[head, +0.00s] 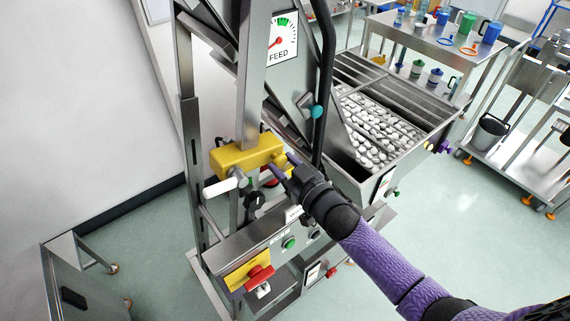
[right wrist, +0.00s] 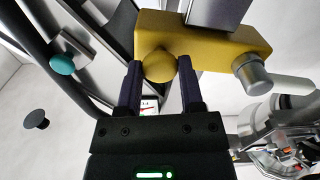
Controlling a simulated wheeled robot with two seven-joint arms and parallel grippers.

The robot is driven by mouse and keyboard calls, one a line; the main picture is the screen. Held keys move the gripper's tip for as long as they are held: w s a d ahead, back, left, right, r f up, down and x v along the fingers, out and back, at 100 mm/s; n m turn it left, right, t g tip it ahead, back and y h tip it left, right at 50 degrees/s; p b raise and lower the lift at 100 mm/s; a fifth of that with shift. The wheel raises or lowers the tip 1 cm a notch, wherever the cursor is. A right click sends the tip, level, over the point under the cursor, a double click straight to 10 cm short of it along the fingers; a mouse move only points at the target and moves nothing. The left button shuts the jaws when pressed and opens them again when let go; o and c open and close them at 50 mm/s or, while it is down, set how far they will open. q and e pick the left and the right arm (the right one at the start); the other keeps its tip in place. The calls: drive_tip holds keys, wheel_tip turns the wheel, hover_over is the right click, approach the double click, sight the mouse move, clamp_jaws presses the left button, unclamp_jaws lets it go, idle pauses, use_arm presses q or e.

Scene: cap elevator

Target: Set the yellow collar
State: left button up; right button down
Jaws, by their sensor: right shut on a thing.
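The yellow collar (head: 246,156) is a block around a vertical steel post on the machine. It also shows in the right wrist view (right wrist: 215,47), with a round yellow knob (right wrist: 159,66) on its underside or near face and a grey cylinder (right wrist: 252,74) at its other end. My right gripper (head: 283,168) reaches in from the right at the collar's right end. In the right wrist view its two dark fingers (right wrist: 160,85) stand on either side of the yellow knob, shut on it. My left gripper is not in view.
A teal knob (head: 316,111) sits on the machine above the gripper, beside a black curved tube. A white handle (head: 220,187) sticks out below the collar. A red and yellow switch (head: 250,276) is on the front panel. A hopper of white caps (head: 378,130) stands behind right.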

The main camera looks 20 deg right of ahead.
wheel_tip(320, 180, up, 10)
drive_tip(key=d+p, duration=0.1)
drive_tip(key=p, duration=0.7)
drive_tip(key=shift+w+d+f+p, duration=0.15)
drive_tip(key=shift+w+d+p, duration=0.15)
drive_tip(key=shift+w, duration=0.1)
drive_tip(key=c, duration=0.5)
unclamp_jaws()
drive_tip(key=shift+c, duration=0.2)
drive_tip(key=o, duration=0.3)
drive_tip(key=shift+f, duration=0.15)
drive_tip(key=v, duration=1)
